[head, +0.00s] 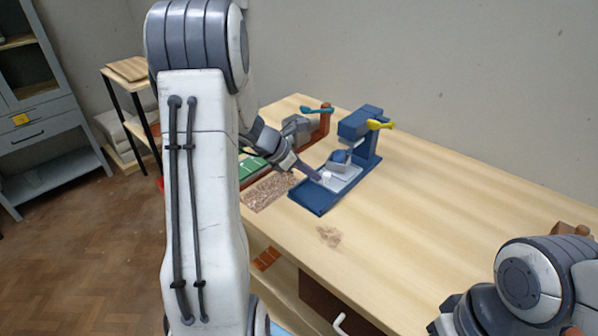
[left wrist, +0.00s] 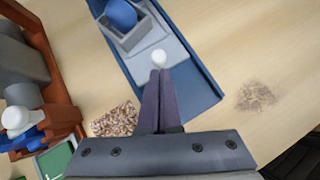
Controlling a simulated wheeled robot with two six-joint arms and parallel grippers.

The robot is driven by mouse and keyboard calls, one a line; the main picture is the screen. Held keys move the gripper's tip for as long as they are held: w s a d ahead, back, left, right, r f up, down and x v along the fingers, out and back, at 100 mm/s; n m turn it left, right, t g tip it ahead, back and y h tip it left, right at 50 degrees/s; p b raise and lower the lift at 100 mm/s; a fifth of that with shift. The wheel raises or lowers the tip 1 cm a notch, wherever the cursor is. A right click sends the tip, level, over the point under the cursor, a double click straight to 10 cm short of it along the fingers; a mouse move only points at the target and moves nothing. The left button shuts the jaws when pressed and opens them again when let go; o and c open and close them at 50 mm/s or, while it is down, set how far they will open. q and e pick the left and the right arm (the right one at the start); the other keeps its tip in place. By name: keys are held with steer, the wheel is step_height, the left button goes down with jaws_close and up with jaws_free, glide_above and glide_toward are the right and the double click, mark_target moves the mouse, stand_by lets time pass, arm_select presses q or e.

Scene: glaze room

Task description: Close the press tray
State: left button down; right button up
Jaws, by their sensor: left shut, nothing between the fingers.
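The blue press (head: 366,129) with a yellow lever stands on the wooden table. Its grey tray (head: 350,171) sits out in front of the press column on the long blue base (head: 313,197). The tray also shows in the left wrist view (left wrist: 172,48) and carries a grey box with a blue rounded thing in it. A white knob (left wrist: 159,57) is at the tray's near end. My left gripper (head: 319,178) is shut and empty, its fingertips at the knob's near side; I cannot tell if they touch. My right gripper is out of view.
An orange-brown press (head: 322,124) with a teal lever stands left of the blue one. A green piece (head: 251,167) and a speckled mat (head: 269,190) lie near the left edge.

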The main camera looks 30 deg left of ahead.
mark_target(335, 174)
arm_select(q)
steer(key=shift+w+d, duration=0.15)
steer(key=shift+w, duration=0.1)
steer(key=w, duration=0.1)
steer(key=w+p, duration=0.1)
steer(key=w, duration=0.1)
steer(key=shift+w+d, duration=0.2)
steer(key=shift+d, duration=0.05)
steer(key=shift+w, duration=0.2)
